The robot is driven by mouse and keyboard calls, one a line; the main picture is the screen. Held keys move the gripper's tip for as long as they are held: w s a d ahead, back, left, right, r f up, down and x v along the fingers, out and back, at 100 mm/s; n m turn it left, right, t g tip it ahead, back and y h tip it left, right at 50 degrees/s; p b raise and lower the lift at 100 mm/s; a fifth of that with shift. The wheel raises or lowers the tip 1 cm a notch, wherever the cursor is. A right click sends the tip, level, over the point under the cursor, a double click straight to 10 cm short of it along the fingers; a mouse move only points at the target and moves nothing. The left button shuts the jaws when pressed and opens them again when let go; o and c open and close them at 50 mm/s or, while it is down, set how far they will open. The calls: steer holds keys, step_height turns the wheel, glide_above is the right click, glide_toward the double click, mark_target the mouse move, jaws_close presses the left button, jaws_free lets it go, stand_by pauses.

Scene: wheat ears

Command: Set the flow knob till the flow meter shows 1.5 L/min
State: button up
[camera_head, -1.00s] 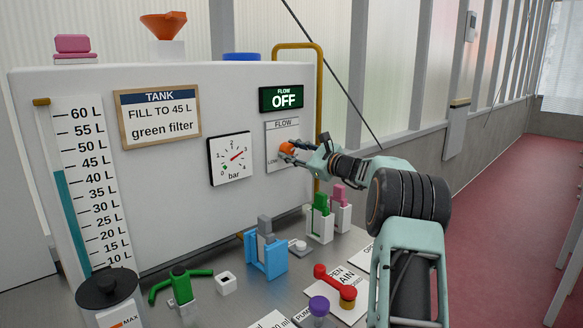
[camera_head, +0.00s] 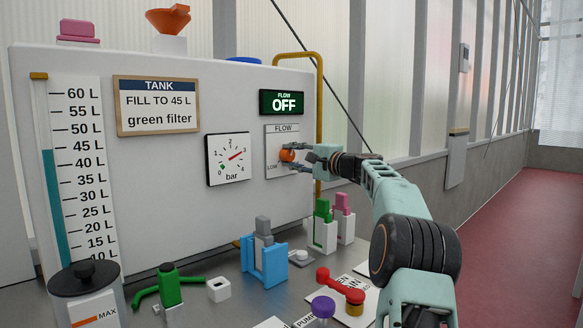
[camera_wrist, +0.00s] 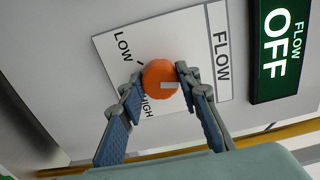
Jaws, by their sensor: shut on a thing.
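The orange flow knob (camera_head: 287,155) sits on a white FLOW plate (camera_head: 272,170) on the tank's front panel. In the wrist view the knob (camera_wrist: 160,80) shows a pale pointer mark, between the LOW and HIGH labels of the plate (camera_wrist: 120,45). My gripper (camera_head: 291,157) is shut on the knob, with one finger on each side; its fingers also show in the wrist view (camera_wrist: 158,85). The flow meter (camera_head: 284,102), a dark green display above the plate, reads OFF; it also shows in the wrist view (camera_wrist: 280,50).
A bar gauge (camera_head: 227,159) is left of the plate, and a yellow pipe (camera_head: 320,120) runs down its right side. A level scale (camera_head: 75,170) is far left.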

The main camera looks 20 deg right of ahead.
steer(key=n+b, duration=0.1)
steer(key=n, duration=0.1)
steer(key=n+b, duration=0.2)
steer(key=n, duration=0.1)
steer(key=shift+d+f+n, duration=0.1)
steer(key=shift+f+n, duration=0.1)
steer(key=shift+n, duration=0.1)
steer(key=n+b, duration=0.2)
steer(key=n, duration=0.3)
steer(key=n+b, duration=0.1)
steer(key=n, duration=0.4)
steer(key=shift+r+n, duration=0.1)
steer(key=shift+n, duration=0.3)
steer(key=n+b, duration=0.1)
steer(key=n, duration=0.4)
steer(key=shift+n, duration=0.4)
steer(key=shift+r, duration=0.1)
steer(key=o, duration=1.2)
steer(key=shift+c, duration=0.2)
steer(key=shift+d, duration=0.1)
